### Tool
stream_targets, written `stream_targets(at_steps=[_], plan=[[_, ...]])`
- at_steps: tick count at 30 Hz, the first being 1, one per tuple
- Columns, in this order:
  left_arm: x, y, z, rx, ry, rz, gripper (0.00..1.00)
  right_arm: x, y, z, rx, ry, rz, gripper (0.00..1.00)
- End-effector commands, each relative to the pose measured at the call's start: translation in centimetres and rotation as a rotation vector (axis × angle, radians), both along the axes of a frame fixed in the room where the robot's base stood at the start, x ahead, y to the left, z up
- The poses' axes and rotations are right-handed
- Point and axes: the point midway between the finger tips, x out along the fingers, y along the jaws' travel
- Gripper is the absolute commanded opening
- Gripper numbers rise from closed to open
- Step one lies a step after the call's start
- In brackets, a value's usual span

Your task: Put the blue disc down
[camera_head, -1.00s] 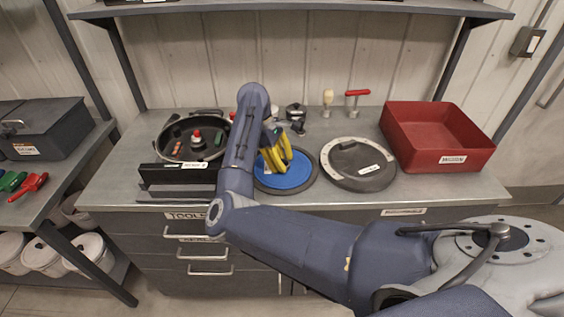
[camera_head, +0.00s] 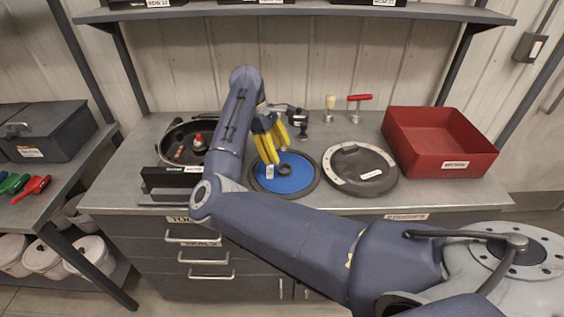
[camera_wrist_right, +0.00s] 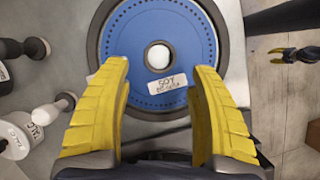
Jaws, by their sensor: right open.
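The blue disc (camera_head: 296,177) lies flat on a round black mat or base (camera_head: 262,187) on the bench, left of the grey round lid. In the right wrist view the blue disc (camera_wrist_right: 187,28) shows a ring of small holes, a central hub and a white label (camera_wrist_right: 167,86). The fingers (camera_wrist_right: 157,90) also show in the right wrist view, spread apart on either side of the label and apart from the disc's hub.
A dark round housing (camera_head: 172,140) stands at the left, partly behind my right arm. A grey round lid (camera_head: 378,184) and a red bin (camera_head: 440,140) are to the right. Small tools, including a red-handled one (camera_head: 359,98), stand behind.

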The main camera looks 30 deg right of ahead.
Motion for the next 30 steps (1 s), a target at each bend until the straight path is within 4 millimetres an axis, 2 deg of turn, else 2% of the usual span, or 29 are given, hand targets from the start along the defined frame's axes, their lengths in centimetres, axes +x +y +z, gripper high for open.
stream_targets(at_steps=[1, 6, 12, 26, 30], plan=[[0.0, 0.0, 0.0, 0.0, 0.0, 0.0, 0.4, 0.3, 0.2, 0.9, 0.001, -0.002, 0.001, 0.61], [0.0, 0.0, 0.0, 0.0, 0.0, 0.0, 0.4, 1.1, 0.8, 3.2, 0.001, -0.001, 0.001, 0.61], [0.0, 0.0, 0.0, 0.0, 0.0, 0.0, 0.4, 1.6, 1.2, 4.8, 0.0, 0.0, 0.001, 0.61], [0.0, 0.0, 0.0, 0.0, 0.0, -0.001, 0.4, 1.7, 1.3, 5.4, 0.0, 0.001, 0.0, 0.61], [0.0, 0.0, 0.0, 0.0, -0.001, -0.001, 0.4, 1.4, 0.5, 5.6, -0.046, 0.012, -0.02, 0.61]])
